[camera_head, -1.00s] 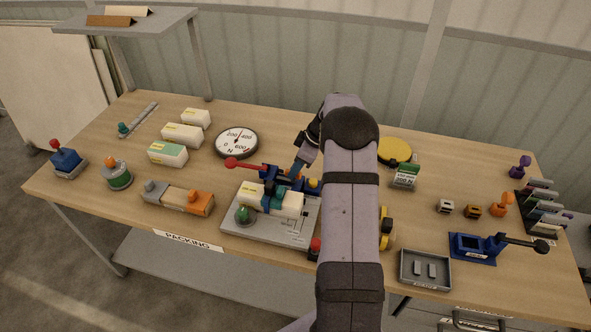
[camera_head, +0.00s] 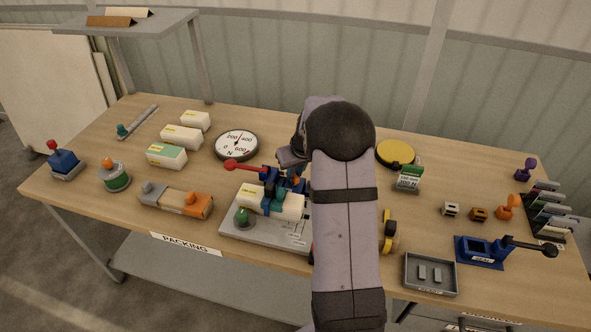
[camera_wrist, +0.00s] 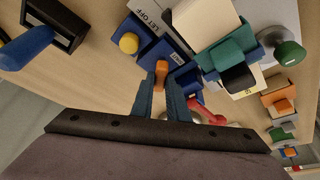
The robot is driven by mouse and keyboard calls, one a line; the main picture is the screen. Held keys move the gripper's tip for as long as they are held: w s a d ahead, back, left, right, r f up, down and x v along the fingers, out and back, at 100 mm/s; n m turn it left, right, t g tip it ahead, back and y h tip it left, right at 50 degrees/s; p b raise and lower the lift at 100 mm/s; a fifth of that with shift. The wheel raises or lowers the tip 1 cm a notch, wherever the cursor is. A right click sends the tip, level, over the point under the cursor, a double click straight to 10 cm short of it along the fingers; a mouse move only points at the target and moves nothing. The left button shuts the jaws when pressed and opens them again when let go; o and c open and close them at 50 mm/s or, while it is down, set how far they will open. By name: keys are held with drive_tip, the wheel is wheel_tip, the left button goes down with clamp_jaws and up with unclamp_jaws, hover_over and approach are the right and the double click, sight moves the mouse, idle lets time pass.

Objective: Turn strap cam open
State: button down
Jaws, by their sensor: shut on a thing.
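My gripper (camera_wrist: 161,82) is shut on a small orange tab (camera_wrist: 160,68) on a blue block, with one finger on each side. I take this tab to be the strap cam. The blue block (camera_wrist: 150,48) carries a yellow button (camera_wrist: 129,43) and a "LET OFF" label beside it. A teal strap (camera_wrist: 228,52) crosses a cream box (camera_wrist: 203,18). In the head view the strapped box (camera_head: 283,204) lies on a grey base plate (camera_head: 250,231), with blue parts (camera_head: 288,184) behind it. My arm hides the right side of the fixture and the fingertips there.
A red-knobbed lever (camera_head: 231,165) sticks out left of the blue parts; its red part (camera_wrist: 207,114) is close to my fingers in the wrist view. A green knob (camera_head: 242,217) stands at the plate's front left. A round dial (camera_head: 236,145) lies behind. Free table shows around the dial.

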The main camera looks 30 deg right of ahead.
drive_tip(key=shift+w+a+r+m+h+p, duration=0.1)
drive_tip(key=shift+m+h+p, duration=0.15)
drive_tip(key=shift+m, duration=0.35)
drive_tip(key=shift+r+m+h+p, duration=0.15)
drive_tip(key=shift+m+p, duration=0.1)
drive_tip(key=shift+m, duration=0.35)
drive_tip(key=shift+f+m+g+h, duration=0.2)
drive_tip(key=shift+m+g+h, duration=0.1)
drive_tip(key=shift+m, duration=0.4)
drive_tip(key=shift+w+a+f+m+h+b, duration=0.15)
drive_tip(key=shift+m+h+b, duration=0.25)
drive_tip(key=shift+m+b, duration=0.6)
drive_tip(key=shift+m+g+b, duration=0.3)
drive_tip(key=shift+m+b, duration=0.5)
drive_tip(key=shift+b, duration=0.05)
drive_tip(key=shift+r+h, duration=0.2)
drive_tip(key=shift+h, duration=0.1)
drive_tip(key=c, duration=1.7)
unclamp_jaws()
drive_tip(key=shift+b+v, duration=0.95)
drive_tip(key=shift+v, duration=2.7)
